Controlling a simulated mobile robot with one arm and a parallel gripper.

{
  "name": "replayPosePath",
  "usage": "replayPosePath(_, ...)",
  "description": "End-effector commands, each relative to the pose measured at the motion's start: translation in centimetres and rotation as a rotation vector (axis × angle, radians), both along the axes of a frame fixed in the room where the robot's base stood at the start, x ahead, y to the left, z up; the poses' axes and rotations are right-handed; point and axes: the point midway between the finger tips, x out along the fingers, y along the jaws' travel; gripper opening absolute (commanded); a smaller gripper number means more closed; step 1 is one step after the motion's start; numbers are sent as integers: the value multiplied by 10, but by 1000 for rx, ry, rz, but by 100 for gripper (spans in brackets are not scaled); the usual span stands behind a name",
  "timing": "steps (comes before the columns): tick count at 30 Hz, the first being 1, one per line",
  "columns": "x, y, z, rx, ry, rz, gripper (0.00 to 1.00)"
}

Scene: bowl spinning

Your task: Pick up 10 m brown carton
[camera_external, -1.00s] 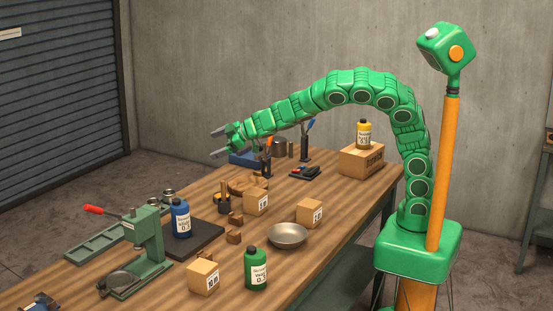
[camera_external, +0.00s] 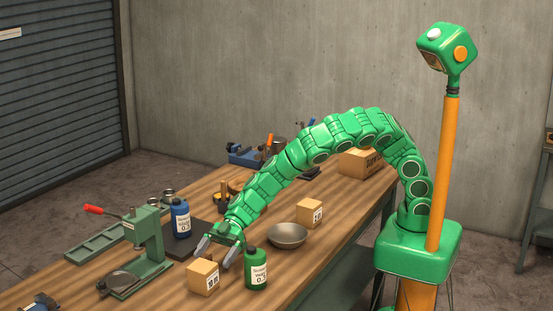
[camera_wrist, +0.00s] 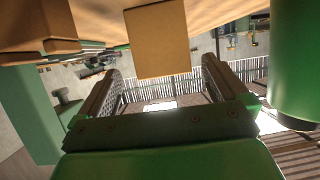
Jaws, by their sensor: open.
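A small brown carton (camera_external: 203,277) with a white label stands at the near end of the wooden table; its label is too small to read surely. My gripper (camera_external: 214,258) is open just above and behind it, pointing down. In the wrist view, a plain carton face (camera_wrist: 157,42) shows ahead, between and beyond the open fingers (camera_wrist: 160,78), with nothing held. A third carton, seen earlier mid-table, is hidden behind my arm.
A green bottle (camera_external: 256,268) stands close to the right of the near carton; it also fills the right of the wrist view (camera_wrist: 296,65). A green press (camera_external: 145,250) stands to the left. A blue bottle (camera_external: 181,218) and metal bowl (camera_external: 288,235) are farther back.

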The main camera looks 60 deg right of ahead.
Motion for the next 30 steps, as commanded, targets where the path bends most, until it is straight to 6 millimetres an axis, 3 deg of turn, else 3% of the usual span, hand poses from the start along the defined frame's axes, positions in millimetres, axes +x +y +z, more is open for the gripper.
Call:
replayPosePath(17,-3,31,-13,0,-2,0,100)
replayPosePath(30,-6,67,-28,-1,-2,-2,100)
